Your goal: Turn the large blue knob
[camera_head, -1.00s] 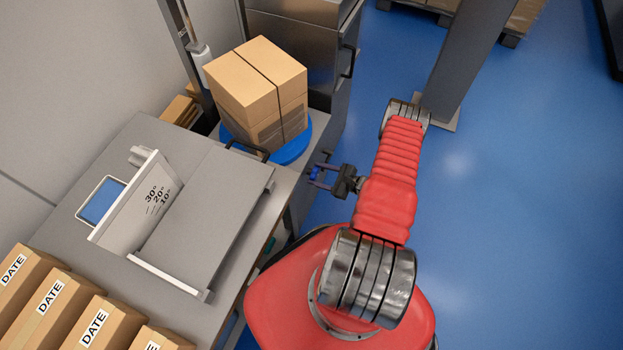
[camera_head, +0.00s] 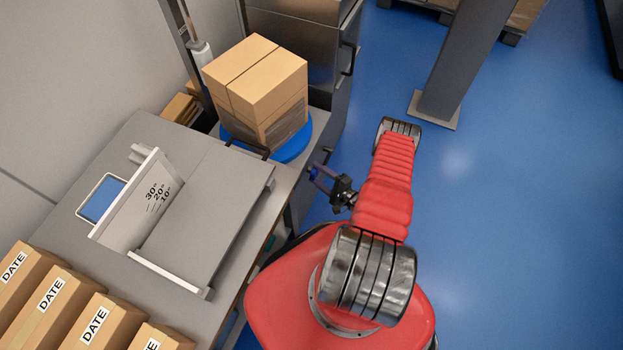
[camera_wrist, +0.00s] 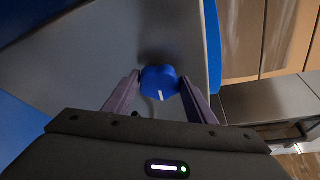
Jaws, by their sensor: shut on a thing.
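The large blue knob (camera_wrist: 160,84) is in the middle of the wrist view, on a grey panel. It has a white pointer line on its face, close to upright in that view. My gripper (camera_wrist: 159,79) has one finger on each side of the knob and is shut on it. In the head view my gripper (camera_head: 321,176) is at the front side of the bench, its jaws tilted; the knob is too small there to make out clearly.
A cardboard carton (camera_head: 254,82) stands on a blue round turntable (camera_head: 295,149) at the bench's far end. A grey post (camera_head: 455,65) stands on open blue floor.

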